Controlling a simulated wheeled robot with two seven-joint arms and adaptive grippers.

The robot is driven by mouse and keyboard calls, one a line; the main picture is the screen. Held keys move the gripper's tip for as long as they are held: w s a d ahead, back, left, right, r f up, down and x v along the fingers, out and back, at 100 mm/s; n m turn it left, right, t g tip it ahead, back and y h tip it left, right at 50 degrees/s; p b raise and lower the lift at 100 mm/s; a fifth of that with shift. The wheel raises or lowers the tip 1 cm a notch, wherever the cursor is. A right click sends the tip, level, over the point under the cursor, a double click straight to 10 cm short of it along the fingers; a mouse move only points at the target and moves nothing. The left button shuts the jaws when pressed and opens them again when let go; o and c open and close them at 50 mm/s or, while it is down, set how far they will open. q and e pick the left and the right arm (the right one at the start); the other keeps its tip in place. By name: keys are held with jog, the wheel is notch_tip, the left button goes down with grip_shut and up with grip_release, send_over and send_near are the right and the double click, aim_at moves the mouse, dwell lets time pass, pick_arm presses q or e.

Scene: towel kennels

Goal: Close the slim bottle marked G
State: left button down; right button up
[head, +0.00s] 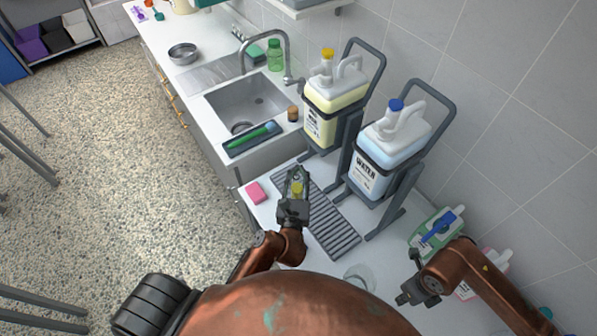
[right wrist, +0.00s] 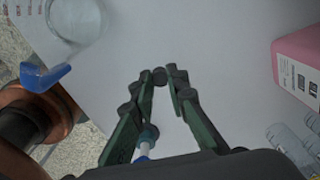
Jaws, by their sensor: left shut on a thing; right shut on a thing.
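My left gripper (head: 295,178) is shut on a small yellow thing (head: 297,188) above the ribbed grey rack; the gripper's fingers hide most of it. My right gripper (head: 412,292) is low over the counter near the right end. A blue-and-white part (right wrist: 147,138) shows behind the fingers. No letter G is legible, so I cannot tell which thing is the slim bottle. A green bottle (head: 274,56) stands behind the sink.
Two large jugs, one yellow-capped (head: 335,95) and one blue-capped (head: 392,150), stand in grey frames. A clear round vessel (head: 358,276) stands near the rack (head: 335,228). A pink sponge (head: 255,193) lies left.

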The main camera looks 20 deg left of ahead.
aim_at(296, 193)
dwell(0.6)
